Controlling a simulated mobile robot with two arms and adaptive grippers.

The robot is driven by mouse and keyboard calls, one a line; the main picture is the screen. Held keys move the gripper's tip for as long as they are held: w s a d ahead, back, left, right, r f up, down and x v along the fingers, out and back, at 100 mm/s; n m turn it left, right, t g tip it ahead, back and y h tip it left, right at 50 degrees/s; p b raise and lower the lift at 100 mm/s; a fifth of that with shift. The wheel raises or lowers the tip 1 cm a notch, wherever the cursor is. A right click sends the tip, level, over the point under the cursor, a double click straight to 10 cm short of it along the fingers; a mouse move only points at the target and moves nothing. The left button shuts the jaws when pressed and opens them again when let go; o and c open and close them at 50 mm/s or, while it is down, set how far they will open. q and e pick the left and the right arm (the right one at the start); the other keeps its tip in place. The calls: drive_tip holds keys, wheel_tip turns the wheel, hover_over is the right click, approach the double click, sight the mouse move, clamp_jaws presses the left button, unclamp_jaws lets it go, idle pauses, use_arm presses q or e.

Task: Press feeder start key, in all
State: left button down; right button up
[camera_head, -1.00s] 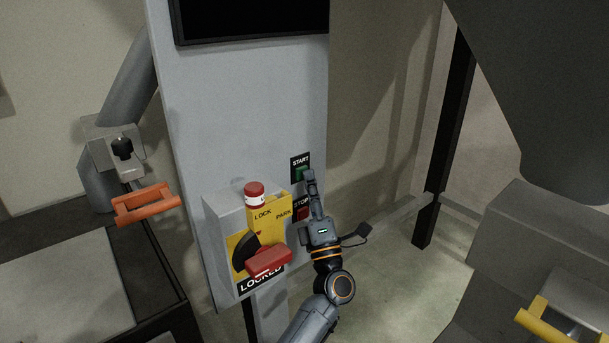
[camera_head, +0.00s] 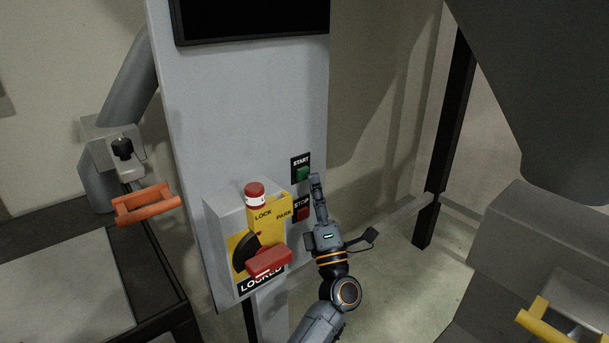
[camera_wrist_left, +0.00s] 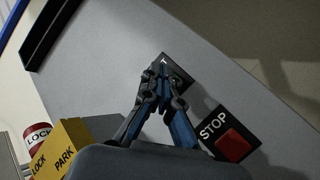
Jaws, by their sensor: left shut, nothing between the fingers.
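The green START key (camera_head: 303,174) sits on a black plate on the grey panel (camera_head: 250,110), with a red STOP key (camera_head: 302,214) below it. My left gripper (camera_head: 317,178) is shut and empty, its fingertips just right of and slightly below the START key, apart from it in the head view. In the left wrist view the fingers (camera_wrist_left: 166,72) cover most of the START plate (camera_wrist_left: 177,69); the green key is hidden there. The STOP key (camera_wrist_left: 233,144) shows clear to the right of the fingers. My right gripper is not in view.
A yellow lock box with a red handle (camera_head: 268,261) and a red-topped knob (camera_head: 254,194) stands out from the panel, left of my gripper. A dark screen (camera_head: 250,20) is above. An orange handle (camera_head: 146,204) is at left, a yellow one (camera_head: 555,328) at lower right.

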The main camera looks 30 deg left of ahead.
use_arm(q)
drive_tip(key=d, duration=0.1)
drive_tip(key=s+d, duration=0.1)
drive_tip(key=d, duration=0.2)
drive_tip(key=shift+s+d, duration=0.3)
drive_tip(key=shift+d, duration=0.1)
drive_tip(key=shift+r, duration=0.1)
idle(0.5)
